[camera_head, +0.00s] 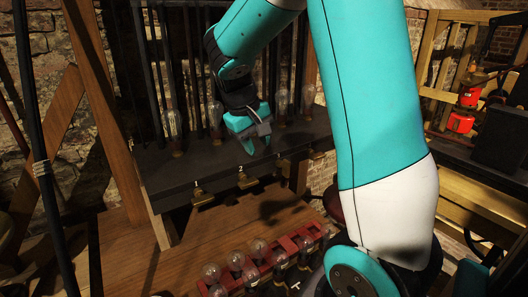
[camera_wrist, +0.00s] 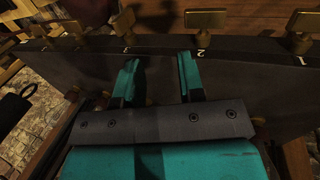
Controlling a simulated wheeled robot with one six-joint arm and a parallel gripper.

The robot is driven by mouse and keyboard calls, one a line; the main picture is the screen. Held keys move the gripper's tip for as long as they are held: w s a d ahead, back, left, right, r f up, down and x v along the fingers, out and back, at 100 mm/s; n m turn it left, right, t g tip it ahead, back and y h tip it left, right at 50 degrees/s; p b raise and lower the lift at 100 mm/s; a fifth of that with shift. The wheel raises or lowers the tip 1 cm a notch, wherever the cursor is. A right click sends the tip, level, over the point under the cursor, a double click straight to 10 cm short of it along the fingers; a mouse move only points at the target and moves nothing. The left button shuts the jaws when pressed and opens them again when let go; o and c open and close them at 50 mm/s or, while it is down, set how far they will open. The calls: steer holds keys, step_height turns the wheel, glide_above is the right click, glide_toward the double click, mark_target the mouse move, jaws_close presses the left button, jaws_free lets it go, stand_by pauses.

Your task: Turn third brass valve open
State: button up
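Brass valves line the front edge of a dark shelf (camera_head: 165,178), with numbers marked beside them. The third brass valve (camera_head: 283,167) is by the 3; in the wrist view it (camera_wrist: 123,22) stands beyond my left-hand finger. The second valve (camera_head: 247,181) also shows in the wrist view (camera_wrist: 207,20), beyond the other finger. The first valve (camera_head: 201,194) is farther along. My gripper (camera_head: 260,146) is open and empty above the shelf, its teal fingers (camera_wrist: 158,76) pointing toward the edge between the 2 and the 3, apart from the valves.
Glass bulb-like jars (camera_head: 216,118) and dark upright rods stand on the shelf behind my gripper. A red rack (camera_head: 287,247) holds several glass-topped jars on the wooden bench (camera_head: 190,262) below. Red lanterns (camera_head: 461,122) stand at the right. Another valve (camera_head: 316,155) lies past the third.

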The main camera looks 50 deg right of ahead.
mark_target(289, 162)
steer(key=s+d+r+t+y+p, duration=0.1)
steer(key=s+d+r+y+p, duration=0.25)
steer(key=d+r+p, duration=0.5)
steer(key=f, duration=0.6)
steer(key=f+p, duration=0.1)
steer(key=f, duration=0.6)
steer(key=f+p, duration=0.1)
steer(key=f, duration=0.5)
steer(key=shift+w+d+f, duration=0.1)
steer(key=shift+d+f, duration=0.05)
steer(key=shift+d, duration=0.1)
jaws_close()
